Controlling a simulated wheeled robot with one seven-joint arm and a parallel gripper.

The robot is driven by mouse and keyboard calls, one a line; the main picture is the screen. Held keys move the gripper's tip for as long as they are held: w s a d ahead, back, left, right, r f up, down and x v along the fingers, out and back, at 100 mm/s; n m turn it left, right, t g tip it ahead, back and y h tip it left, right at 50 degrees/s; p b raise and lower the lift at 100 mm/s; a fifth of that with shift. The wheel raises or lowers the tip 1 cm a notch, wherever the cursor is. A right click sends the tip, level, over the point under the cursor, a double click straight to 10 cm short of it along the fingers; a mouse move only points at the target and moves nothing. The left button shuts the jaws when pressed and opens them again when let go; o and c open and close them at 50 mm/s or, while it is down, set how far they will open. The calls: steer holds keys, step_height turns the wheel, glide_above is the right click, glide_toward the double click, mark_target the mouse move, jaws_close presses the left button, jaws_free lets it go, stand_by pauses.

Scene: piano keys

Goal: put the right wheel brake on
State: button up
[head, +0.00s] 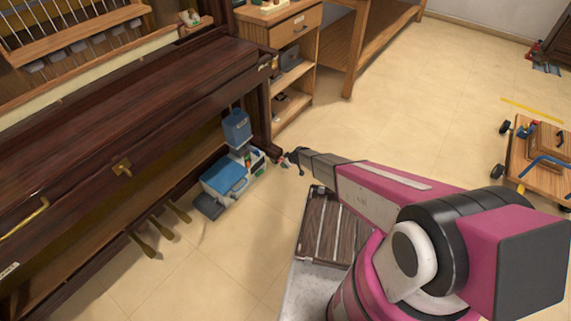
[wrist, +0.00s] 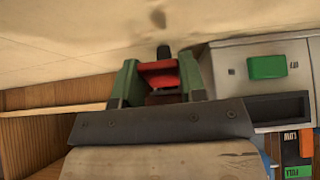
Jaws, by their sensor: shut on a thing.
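The red brake tab (wrist: 160,75) shows in the middle of the wrist view, with a small dark part (wrist: 163,52) just beyond it, perhaps of the wheel. My gripper (wrist: 160,80) has its two green fingers on either side of the tab and is shut on it. In the head view my gripper (head: 287,160) is low near the floor, by the right front leg of the dark brown piano (head: 150,107). The wheel itself is mostly hidden, and I cannot tell the brake's position.
A grey box with a green button (wrist: 267,67) is close to the right of my fingers. Blue and grey equipment (head: 225,177) stands left of my gripper in the head view. A wooden cabinet (head: 297,32) is behind. Open floor (head: 400,120) lies to the right.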

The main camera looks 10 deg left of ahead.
steer(key=o, duration=0.9)
steer(key=shift+r, duration=0.1)
steer(key=v, duration=1)
steer(key=shift+s+d+r, duration=0.15)
steer(key=shift+d+r, duration=0.05)
steer(key=shift+d, duration=0.05)
steer(key=s+d+r+m+g+h, duration=0.1)
steer(key=s+d+r+m, duration=0.25)
steer(key=d+r, duration=0.75)
steer(key=s+d+r+m+h, duration=0.15)
steer(key=s+d+r, duration=0.25)
steer(key=d+r, duration=0.75)
steer(key=s+d+r+m+h, duration=0.1)
steer(key=s+d+r+m, duration=0.1)
steer(key=s+d+r, duration=0.3)
steer(key=s+d+r+m+g+h, duration=0.1)
steer(key=s+d+r+m, duration=0.2)
steer(key=r, duration=0.5)
steer(key=s+d+r+m+h, duration=0.2)
steer(key=s+d+r+m, duration=0.1)
steer(key=s+d+r, duration=0.3)
steer(key=shift+s+d+r+g, duration=0.15)
steer(key=shift+d+r, duration=0.1)
steer(key=shift+d, duration=0.2)
steer(key=shift+s+d+r+g, duration=0.15)
steer(key=shift+d+r, duration=0.1)
steer(key=shift+d, duration=0.2)
